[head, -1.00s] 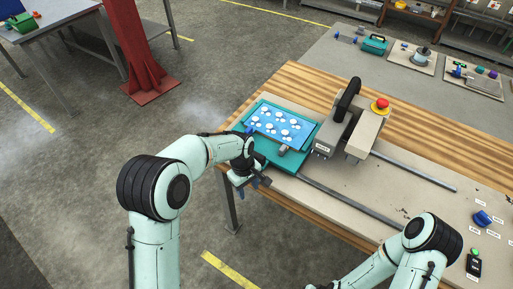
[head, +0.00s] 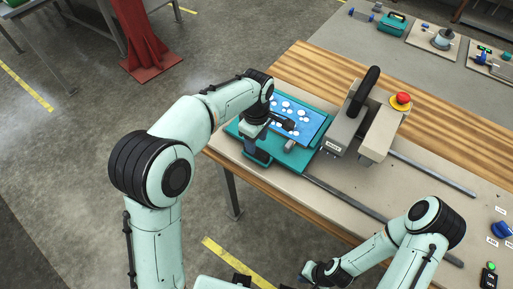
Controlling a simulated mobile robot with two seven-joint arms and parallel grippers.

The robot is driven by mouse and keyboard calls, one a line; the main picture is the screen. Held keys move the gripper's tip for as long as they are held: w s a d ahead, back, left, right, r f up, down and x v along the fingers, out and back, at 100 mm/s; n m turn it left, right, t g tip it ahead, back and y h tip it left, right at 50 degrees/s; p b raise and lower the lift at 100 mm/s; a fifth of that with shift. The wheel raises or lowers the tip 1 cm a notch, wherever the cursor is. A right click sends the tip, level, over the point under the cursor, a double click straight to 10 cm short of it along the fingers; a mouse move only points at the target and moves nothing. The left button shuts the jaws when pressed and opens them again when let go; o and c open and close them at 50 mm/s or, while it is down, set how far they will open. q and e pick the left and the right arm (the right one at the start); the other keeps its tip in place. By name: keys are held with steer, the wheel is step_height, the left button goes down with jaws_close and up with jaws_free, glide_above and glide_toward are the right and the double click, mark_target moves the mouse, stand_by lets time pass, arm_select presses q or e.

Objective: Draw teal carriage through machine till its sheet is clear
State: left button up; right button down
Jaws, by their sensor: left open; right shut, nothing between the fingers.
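The teal carriage (head: 302,160) sits on its rails at the left of the machine. A blue sheet (head: 312,116) with several white shapes lies on it. The grey machine (head: 345,129), with a black curved handle (head: 364,90) on top, stands just right of the carriage. A small grey block (head: 290,146) is at the carriage's front edge. My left gripper (head: 271,141) is open over the carriage's left front part and hides some of the carriage and sheet; I cannot tell if it touches. My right gripper (head: 313,273) is shut and empty, low at the bottom, away from the carriage.
Two rails (head: 432,174) run right from the machine over the grey base plate, which is clear there. A blue knob (head: 501,230) and a switch box (head: 489,275) are at the right. A red column (head: 140,40) stands behind left.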

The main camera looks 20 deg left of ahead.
mark_target(257, 149)
arm_select(q)
steer(key=shift+f, duration=2.2)
steer(key=shift+c, duration=0.3)
jaws_close()
steer(key=shift+d, duration=0.15)
